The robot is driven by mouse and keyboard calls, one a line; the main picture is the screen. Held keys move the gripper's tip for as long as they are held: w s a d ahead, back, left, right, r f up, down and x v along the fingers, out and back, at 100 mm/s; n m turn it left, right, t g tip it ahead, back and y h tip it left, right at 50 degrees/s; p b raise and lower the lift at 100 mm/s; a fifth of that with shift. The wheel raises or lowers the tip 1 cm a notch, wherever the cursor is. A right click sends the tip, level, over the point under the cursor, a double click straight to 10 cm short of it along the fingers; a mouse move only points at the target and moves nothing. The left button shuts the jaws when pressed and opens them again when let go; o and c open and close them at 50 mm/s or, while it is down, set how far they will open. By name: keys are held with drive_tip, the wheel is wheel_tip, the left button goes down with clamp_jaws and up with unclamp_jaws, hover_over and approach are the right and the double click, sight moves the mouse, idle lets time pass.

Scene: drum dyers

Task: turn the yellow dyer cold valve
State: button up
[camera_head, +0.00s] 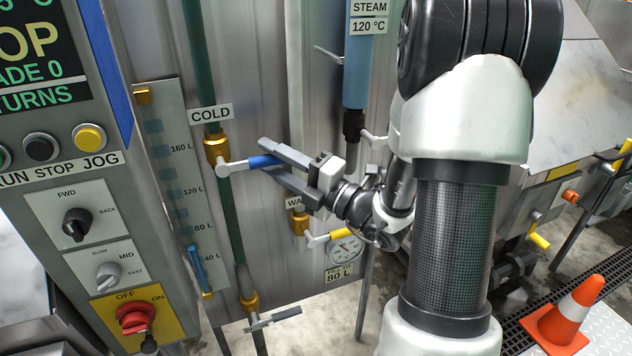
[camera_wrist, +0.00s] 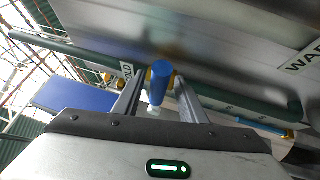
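The cold valve (camera_head: 217,149) is a brass body on a green pipe under the COLD label (camera_head: 210,114). Its lever points right, with a grey shank (camera_head: 232,167) and a blue grip (camera_head: 262,161). My gripper (camera_head: 268,158) reaches in from the right, its two fingers above and below the blue grip's end. In the wrist view, the blue grip (camera_wrist: 161,75) stands between the fingers, with visible gaps beside it, so my gripper (camera_wrist: 158,88) looks open around it. The brass body shows partly behind the grip.
A yellow-handled valve (camera_head: 330,237) and a gauge (camera_head: 345,247) sit below my gripper. A blue steam pipe (camera_head: 357,70) is above right. The control panel (camera_head: 75,200) stands at left, with a level scale (camera_head: 178,190) beside the green pipe. An orange cone (camera_head: 570,315) stands at lower right.

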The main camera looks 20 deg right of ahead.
drive_tip(key=v, duration=1.3)
drive_tip(key=shift+s, duration=0.2)
drive_tip(key=shift+d, duration=0.1)
